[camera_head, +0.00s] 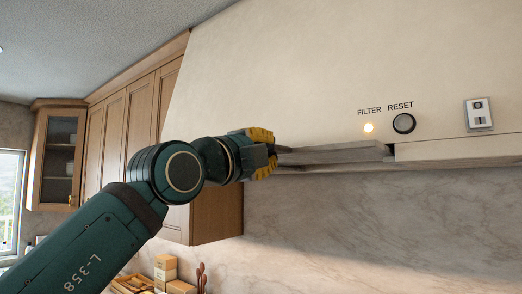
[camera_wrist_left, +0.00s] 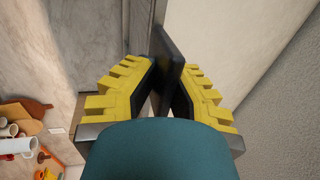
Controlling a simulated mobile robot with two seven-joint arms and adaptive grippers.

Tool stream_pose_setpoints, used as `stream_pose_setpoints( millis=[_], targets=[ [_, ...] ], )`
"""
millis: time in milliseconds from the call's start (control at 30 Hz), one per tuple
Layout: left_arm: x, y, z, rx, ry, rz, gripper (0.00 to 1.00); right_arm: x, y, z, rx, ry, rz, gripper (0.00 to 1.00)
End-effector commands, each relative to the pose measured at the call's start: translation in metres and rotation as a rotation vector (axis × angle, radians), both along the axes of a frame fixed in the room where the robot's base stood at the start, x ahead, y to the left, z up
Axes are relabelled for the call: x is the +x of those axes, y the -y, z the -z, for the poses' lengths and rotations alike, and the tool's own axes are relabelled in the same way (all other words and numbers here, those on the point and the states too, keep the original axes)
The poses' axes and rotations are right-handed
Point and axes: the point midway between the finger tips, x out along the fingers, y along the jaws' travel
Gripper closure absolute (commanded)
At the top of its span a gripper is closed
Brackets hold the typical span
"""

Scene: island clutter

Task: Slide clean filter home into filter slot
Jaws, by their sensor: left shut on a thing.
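The clean filter (camera_head: 335,153) is a flat grey panel, seen almost edge-on at the hood's lower edge in the head view. Its right end lies by a dark gap of the filter slot (camera_head: 391,150); how deep it sits in the slot I cannot tell. My left gripper (camera_head: 268,154) is at the filter's left end, shut on it. In the left wrist view the gripper's yellow fingers (camera_wrist_left: 167,95) close on a dark flat piece (camera_wrist_left: 165,60) of it. My right gripper is in neither view.
The cream hood (camera_head: 320,80) carries a lit filter light (camera_head: 368,128), a round reset button (camera_head: 404,123) and a small switch plate (camera_head: 478,114). Wooden cabinets (camera_head: 140,110) stand to the left. Boxes (camera_head: 165,268) and utensils sit on the counter below. The marble wall under the hood is clear.

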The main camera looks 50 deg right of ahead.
Motion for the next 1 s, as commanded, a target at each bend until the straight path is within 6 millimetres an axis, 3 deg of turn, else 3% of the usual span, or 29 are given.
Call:
stream_pose_setpoints(
  millis=[700,1000],
  targets=[
    [0.001,0.025,0.000,-0.002,-0.001,0.001,1.00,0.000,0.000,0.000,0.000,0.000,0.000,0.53],
    [0.002,0.027,0.001,0.000,0.000,0.001,1.00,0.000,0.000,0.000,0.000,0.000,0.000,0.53]
  ],
)
